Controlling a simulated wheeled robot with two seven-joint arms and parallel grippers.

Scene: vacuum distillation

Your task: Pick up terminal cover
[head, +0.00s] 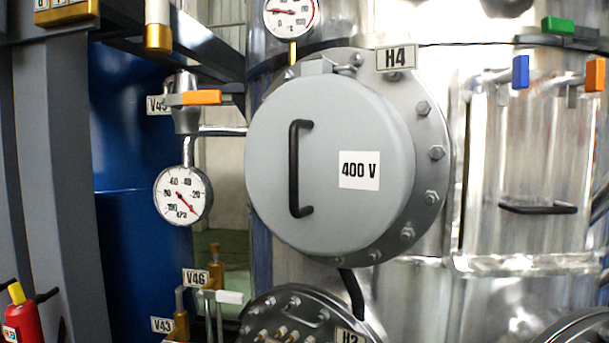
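The terminal cover (338,215) is a round grey cap with a black vertical bar handle (296,168) left of its middle and a white "400 V" label (359,170). It sits on a bolted round flange (430,190) marked "H4" (396,58), on the side of a shiny metal vessel. A hinge-like bracket (318,67) shows at its top. Neither of my grippers is in the head view, and nothing touches the cover or its handle.
Left of the cover are a pressure gauge (183,195) and an orange-handled valve (202,98). Another gauge (291,14) is above. A bolted "H2" flange (300,320) is below. A metal box with a black handle (538,208) is at right. A red extinguisher (24,318) stands lower left.

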